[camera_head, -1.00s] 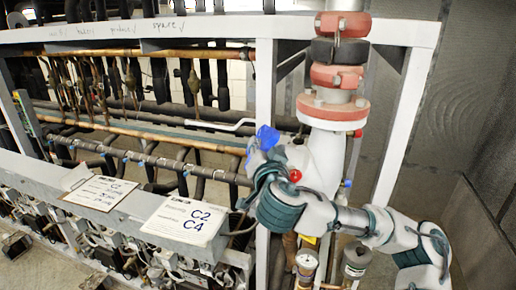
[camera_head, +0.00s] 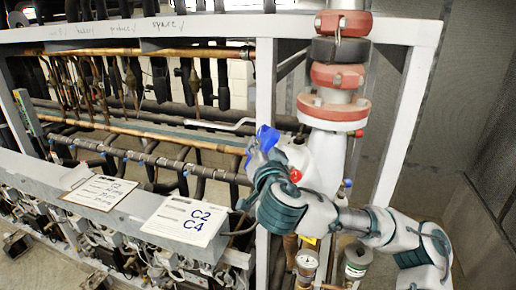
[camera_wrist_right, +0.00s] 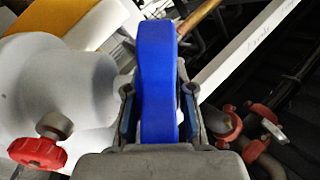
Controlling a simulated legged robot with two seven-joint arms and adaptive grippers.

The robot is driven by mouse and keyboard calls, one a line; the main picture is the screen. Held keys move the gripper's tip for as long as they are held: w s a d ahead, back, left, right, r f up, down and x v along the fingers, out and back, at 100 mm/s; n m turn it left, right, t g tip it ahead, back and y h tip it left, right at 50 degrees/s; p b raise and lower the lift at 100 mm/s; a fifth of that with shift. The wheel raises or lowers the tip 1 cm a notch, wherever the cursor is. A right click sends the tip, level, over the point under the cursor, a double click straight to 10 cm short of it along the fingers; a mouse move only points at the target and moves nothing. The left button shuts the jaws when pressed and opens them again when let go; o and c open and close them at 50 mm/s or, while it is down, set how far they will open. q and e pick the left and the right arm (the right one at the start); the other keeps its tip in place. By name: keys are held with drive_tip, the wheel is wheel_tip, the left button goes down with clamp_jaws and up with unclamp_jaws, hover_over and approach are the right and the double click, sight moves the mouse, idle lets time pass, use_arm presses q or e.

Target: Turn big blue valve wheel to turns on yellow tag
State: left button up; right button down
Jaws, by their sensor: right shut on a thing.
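The big blue valve wheel (camera_head: 266,138) shows as a small blue part above my right gripper (camera_head: 262,160) in the head view. In the right wrist view the blue wheel (camera_wrist_right: 156,70) is seen edge-on between the two fingers of my right gripper (camera_wrist_right: 158,108), which is shut on its rim. Most of the wheel is hidden by my gripper. A yellow surface (camera_wrist_right: 60,22), possibly the tag, shows at the top left of the wrist view; no writing is readable on it. My left gripper is not in view.
A white vertical pipe (camera_head: 325,155) with red flanges (camera_head: 333,112) stands right behind my arm. A small red knob (camera_wrist_right: 38,152) sits left of my gripper. The white frame post (camera_head: 265,90) is close by. White label cards (camera_head: 186,220) lie on the rail.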

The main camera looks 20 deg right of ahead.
drive_tip(key=shift+f, duration=0.15)
drive_tip(key=c, duration=1.3)
unclamp_jaws()
drive_tip(key=shift+s+d+r, duration=0.1)
drive_tip(key=shift+s+r, duration=0.1)
drive_tip(key=shift+s, duration=0.3)
drive_tip(key=s, duration=0.7)
drive_tip(key=s+a, duration=0.1)
drive_tip(key=s, duration=0.3)
drive_tip(key=shift+s+a+f, duration=0.1)
drive_tip(key=shift+s, duration=0.25)
